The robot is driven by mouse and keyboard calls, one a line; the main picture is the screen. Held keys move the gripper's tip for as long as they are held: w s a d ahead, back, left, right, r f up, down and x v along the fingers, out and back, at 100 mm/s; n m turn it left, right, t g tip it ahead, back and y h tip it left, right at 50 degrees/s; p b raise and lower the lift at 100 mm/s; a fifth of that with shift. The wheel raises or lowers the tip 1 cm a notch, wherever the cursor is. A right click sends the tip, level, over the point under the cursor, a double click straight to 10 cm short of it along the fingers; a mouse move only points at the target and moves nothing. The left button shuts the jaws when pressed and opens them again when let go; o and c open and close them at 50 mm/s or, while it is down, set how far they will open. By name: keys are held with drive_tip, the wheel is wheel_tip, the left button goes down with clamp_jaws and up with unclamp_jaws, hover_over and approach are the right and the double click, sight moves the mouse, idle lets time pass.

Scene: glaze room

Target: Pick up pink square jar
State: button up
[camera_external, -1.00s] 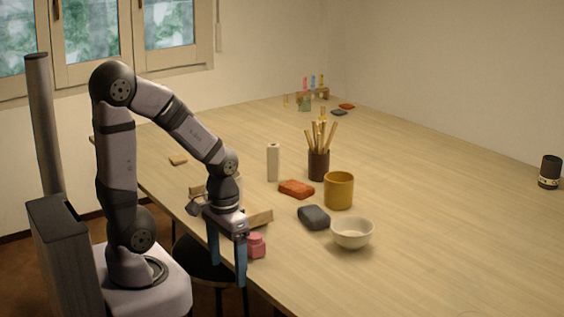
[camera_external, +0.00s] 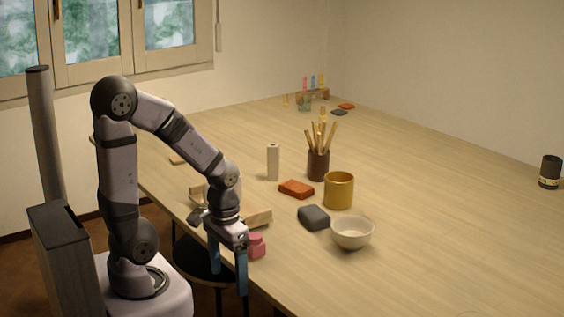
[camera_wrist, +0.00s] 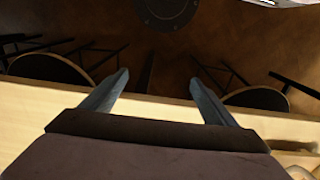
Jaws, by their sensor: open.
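The pink square jar (camera_external: 257,246) stands near the table's front edge in the external view. It has a squat body and a narrower top, and its left side is partly hidden by my gripper. My gripper (camera_external: 228,280) points down with its blue fingers apart and empty. It is just left of and in front of the jar, at the table's edge. In the wrist view my gripper (camera_wrist: 160,78) has its fingers spread over the table edge and floor. The jar is not seen there.
A wooden tray or block (camera_external: 257,218) lies behind my gripper. A grey block (camera_external: 314,218), a white bowl (camera_external: 352,233), a yellow cup (camera_external: 339,190) and a red-orange block (camera_external: 296,189) stand beyond the jar. A stool (camera_external: 200,262) is below the edge.

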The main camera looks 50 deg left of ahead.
idle(0.3)
drive_tip(key=c, duration=0.7)
